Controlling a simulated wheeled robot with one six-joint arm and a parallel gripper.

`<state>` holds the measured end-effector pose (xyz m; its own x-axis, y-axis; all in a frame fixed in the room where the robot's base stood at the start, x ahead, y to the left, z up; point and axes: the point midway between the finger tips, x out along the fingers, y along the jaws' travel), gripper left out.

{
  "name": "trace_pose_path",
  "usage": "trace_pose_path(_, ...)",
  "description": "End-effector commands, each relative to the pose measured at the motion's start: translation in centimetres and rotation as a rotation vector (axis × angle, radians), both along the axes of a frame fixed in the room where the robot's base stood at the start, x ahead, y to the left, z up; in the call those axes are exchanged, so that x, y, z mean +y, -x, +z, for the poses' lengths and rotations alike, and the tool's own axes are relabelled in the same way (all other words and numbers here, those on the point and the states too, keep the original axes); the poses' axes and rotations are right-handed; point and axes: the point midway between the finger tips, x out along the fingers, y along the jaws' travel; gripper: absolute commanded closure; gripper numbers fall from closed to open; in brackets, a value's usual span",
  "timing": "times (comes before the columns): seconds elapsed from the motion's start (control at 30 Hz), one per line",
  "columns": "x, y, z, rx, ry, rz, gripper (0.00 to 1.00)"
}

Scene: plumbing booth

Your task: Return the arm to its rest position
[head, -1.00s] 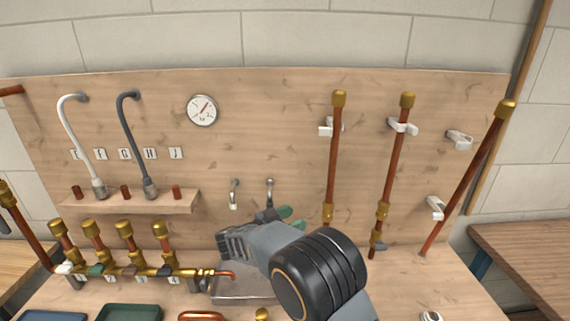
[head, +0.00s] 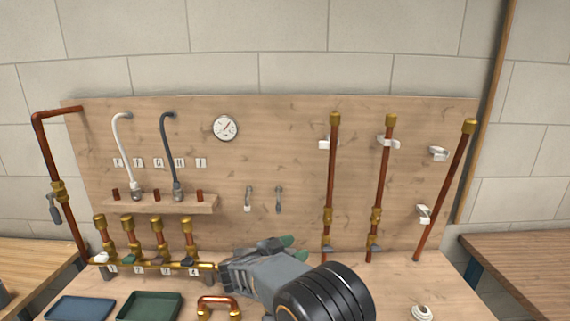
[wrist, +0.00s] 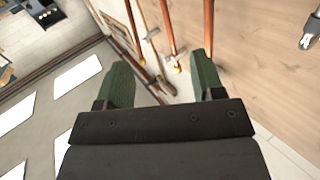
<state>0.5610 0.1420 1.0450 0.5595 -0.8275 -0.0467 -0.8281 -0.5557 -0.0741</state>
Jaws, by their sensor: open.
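My gripper (head: 288,243) shows in the head view in front of the lower middle of the wooden board, with my arm coming in from the bottom. Its tips point away, toward the board, and are partly hidden behind its own body. In the wrist view my gripper (wrist: 162,85) has its two green fingers wide apart with nothing between them. Copper pipes (wrist: 168,28) show beyond the fingers there, clear of them.
The wooden board (head: 270,150) carries a gauge (head: 225,128), two hoses and upright copper pipes (head: 332,170). A brass manifold (head: 150,264) stands left of my gripper. Blue (head: 80,309) and green (head: 150,307) trays and a copper U-piece (head: 219,302) lie on the bench in front.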

Motion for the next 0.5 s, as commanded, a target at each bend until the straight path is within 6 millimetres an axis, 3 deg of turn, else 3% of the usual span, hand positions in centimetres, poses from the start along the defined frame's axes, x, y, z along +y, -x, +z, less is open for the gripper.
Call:
trace_pose_path(0.27,2.6,-2.7,-2.1,-0.014,-0.103,0.237,0.38)
trace_pose_path(0.5,7.0,-4.4,-4.4,0.041,-0.237,0.58,0.38)
